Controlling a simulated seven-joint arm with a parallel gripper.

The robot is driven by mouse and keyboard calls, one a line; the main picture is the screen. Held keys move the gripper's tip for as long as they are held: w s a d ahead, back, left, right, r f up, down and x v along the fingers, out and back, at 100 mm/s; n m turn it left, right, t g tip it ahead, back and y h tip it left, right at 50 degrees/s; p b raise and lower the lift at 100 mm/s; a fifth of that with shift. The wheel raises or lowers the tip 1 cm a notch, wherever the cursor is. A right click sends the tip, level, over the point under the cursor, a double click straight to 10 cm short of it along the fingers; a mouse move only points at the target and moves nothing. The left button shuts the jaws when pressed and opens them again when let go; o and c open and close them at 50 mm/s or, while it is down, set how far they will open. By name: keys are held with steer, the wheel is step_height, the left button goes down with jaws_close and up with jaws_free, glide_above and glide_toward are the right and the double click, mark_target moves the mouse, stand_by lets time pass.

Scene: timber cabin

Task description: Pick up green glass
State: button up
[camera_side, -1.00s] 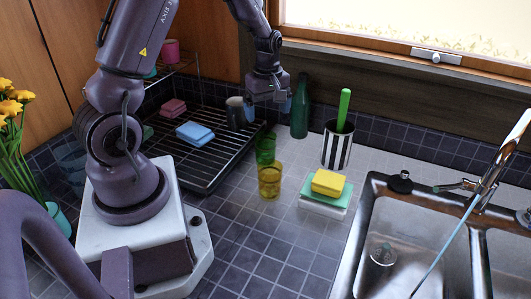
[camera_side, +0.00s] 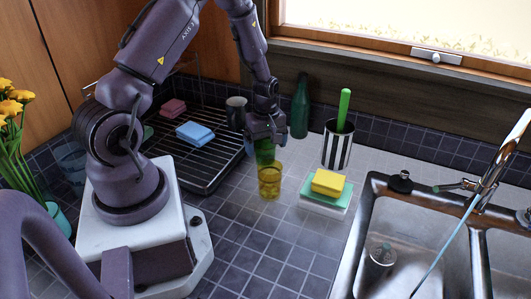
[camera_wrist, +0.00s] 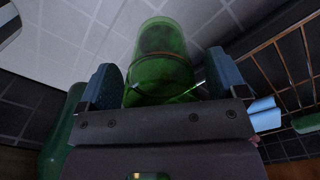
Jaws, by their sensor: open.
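The green glass (camera_side: 264,154) stands on the tiled counter just behind the yellow glass (camera_side: 270,181). My gripper (camera_side: 266,138) is directly above it in the side view and hides its upper part. In the wrist view, the green glass (camera_wrist: 162,62) lies between the two blue-padded fingers of my gripper (camera_wrist: 160,85). The fingers are open, one on each side of the glass. A gap shows on the right side; I cannot tell whether the left finger touches it.
A dark green bottle (camera_side: 300,108) and a striped holder (camera_side: 338,146) stand at the back. A dish rack (camera_side: 205,180) is left of the glasses. Stacked sponges (camera_side: 328,185) lie right, before the sink (camera_side: 365,240). The front counter is clear.

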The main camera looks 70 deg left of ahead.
steer(key=shift+c, duration=0.3)
steer(key=c, duration=1)
steer(key=shift+r, duration=0.15)
